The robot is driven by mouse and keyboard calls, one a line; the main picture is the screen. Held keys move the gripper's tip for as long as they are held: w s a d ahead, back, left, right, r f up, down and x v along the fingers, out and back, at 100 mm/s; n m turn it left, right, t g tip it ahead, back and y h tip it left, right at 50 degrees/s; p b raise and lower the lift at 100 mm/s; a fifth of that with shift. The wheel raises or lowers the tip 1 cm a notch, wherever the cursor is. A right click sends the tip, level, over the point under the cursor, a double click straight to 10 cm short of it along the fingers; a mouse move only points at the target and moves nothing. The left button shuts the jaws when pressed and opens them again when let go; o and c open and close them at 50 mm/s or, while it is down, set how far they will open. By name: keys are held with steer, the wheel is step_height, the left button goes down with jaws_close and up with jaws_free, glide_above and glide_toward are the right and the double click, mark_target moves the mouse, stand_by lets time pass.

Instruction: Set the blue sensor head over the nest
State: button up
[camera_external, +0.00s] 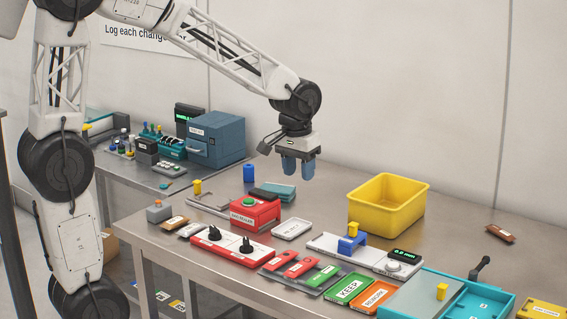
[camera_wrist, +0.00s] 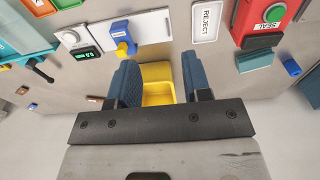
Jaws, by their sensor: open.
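The blue sensor head (camera_external: 353,243), with a yellow block on top, sits on a white gauge base (camera_external: 322,243) right of the table's middle. In the wrist view the blue head (camera_wrist: 120,28) and its yellow part show beyond the left finger. I cannot make out the nest clearly on the base. My gripper (camera_external: 298,172) is open and empty, its blue fingers pointing down, high above the table and up and left of the head. In the wrist view nothing is held between the fingers (camera_wrist: 158,70).
A yellow bin (camera_external: 403,217) stands behind the base. A dial and a display reading about 0.0 mm (camera_external: 403,255) are at its right end. A red sealer (camera_external: 255,212), a white reject tray (camera_external: 292,229), green and orange trays, and a teal tray (camera_external: 480,303) surround it.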

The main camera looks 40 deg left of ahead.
glide_above(353, 225)
steer(key=shift+g, duration=0.4)
step_height(353, 225, down, 8)
steer(key=shift+d+r, duration=0.1)
steer(key=shift+f, duration=3.95)
steer(key=shift+c, duration=0.3)
jaws_close()
